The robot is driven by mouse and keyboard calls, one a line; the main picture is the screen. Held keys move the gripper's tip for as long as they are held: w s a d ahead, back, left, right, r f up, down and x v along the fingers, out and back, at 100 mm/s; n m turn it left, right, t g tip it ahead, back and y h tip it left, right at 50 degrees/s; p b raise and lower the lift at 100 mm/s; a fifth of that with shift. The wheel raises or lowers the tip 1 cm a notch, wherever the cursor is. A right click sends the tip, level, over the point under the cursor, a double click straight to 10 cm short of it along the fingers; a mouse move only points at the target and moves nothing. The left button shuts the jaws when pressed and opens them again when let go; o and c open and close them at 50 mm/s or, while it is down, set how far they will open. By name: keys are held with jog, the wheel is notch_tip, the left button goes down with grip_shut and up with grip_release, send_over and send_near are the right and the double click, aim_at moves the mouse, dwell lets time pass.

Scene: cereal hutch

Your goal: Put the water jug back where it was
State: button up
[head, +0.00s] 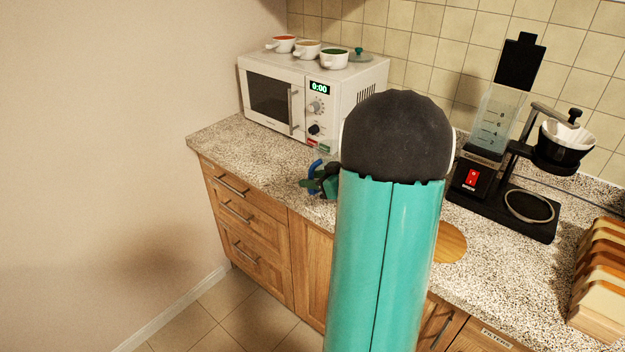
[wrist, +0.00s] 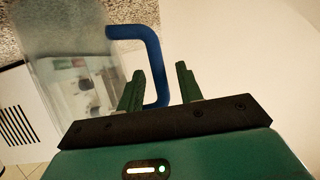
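The water jug is clear with a blue handle. In the wrist view the jug (wrist: 75,60) fills the upper left, and its handle (wrist: 152,60) curves down towards my fingers. My gripper (wrist: 160,85) is open, with a wide gap between its fingertips. The lower part of the handle shows in this gap and runs behind the left finger; I cannot tell if they touch. In the head view my gripper (head: 322,184) is by the blue handle (head: 313,176) above the counter, and my arm hides most of the jug.
A white microwave (head: 300,98) with several small bowls on top stands at the back left. A black coffee maker (head: 500,190) with a clear tank stands at the right. A wooden rack (head: 603,280) is at the far right. The counter's left front (head: 235,140) is clear.

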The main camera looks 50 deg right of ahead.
jog(key=v, duration=1.1)
jog(key=w+a+r+g+y, duration=0.1)
jog(key=w+a+g+y, duration=0.15)
jog(key=a, duration=0.75)
jog(key=w+a+r+g+y, duration=0.1)
jog(key=a+r+g, duration=0.15)
jog(key=a, duration=0.85)
jog(key=s+a+r+g+h, duration=0.1)
jog(key=s+a, duration=0.3)
jog(key=a, duration=0.4)
jog(key=s+a+r+m+g+h, duration=0.1)
jog(key=s+a+h, duration=0.3)
jog(key=a, duration=0.5)
jog(key=shift+s+g, duration=0.4)
jog(key=shift+s, duration=0.25)
jog(key=shift+d+m, duration=0.3)
